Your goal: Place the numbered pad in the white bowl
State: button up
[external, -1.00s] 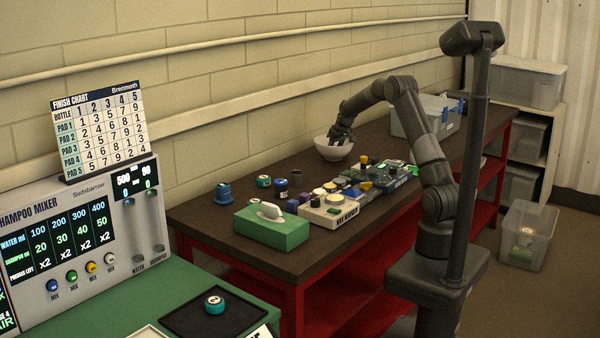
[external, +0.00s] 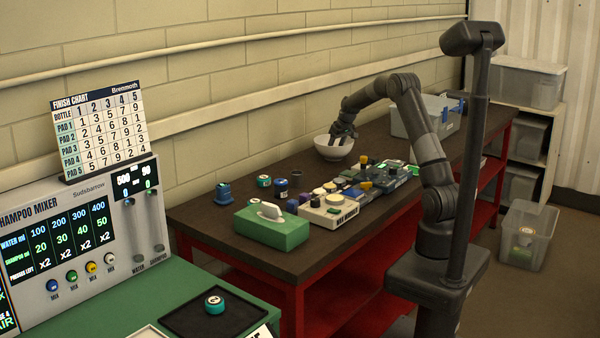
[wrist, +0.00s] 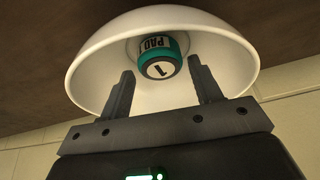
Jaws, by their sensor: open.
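The white bowl (external: 322,152) stands on the dark bench top against the wall. In the wrist view the bowl (wrist: 95,75) fills the upper part, its opening facing the camera. A teal pad (wrist: 160,63) with a white face marked 1 and a side label reading "PAD" sits inside the bowl. My gripper (wrist: 161,72) is open, with its two fingers apart on either side of the pad in that view and a gap showing beside the pad. In the external view my gripper (external: 343,134) is just over the bowl; the pad inside is hidden there.
A green tissue box (external: 270,228), a cream device (external: 328,211) and several small items crowd the bench's near half. A grey bin (external: 412,118) stands right of the bowl. Another teal pad (external: 214,303) lies on a black tray (external: 190,318) on the green counter.

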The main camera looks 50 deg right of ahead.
jog(key=v, duration=0.9)
jog(key=s+a+r+n, duration=0.1)
jog(key=s+a+r, duration=0.6)
jog(key=a, duration=0.4)
jog(key=s+a+r, duration=0.4)
jog(key=s+a, duration=0.5)
jog(key=a, duration=0.2)
jog(key=s+a+f, duration=0.1)
jog(key=s+a, duration=0.2)
jog(key=s, duration=0.4)
jog(key=s+a+f, duration=0.2)
jog(key=s+a, duration=0.2)
jog(key=s, duration=0.3)
jog(key=s+a+f+t, duration=0.1)
jog(key=s+a, duration=0.2)
jog(key=s, duration=0.4)
jog(key=shift+a+f+n+y, duration=0.15)
jog(key=shift+f+n+y, duration=0.15)
jog(key=shift+n, duration=0.1)
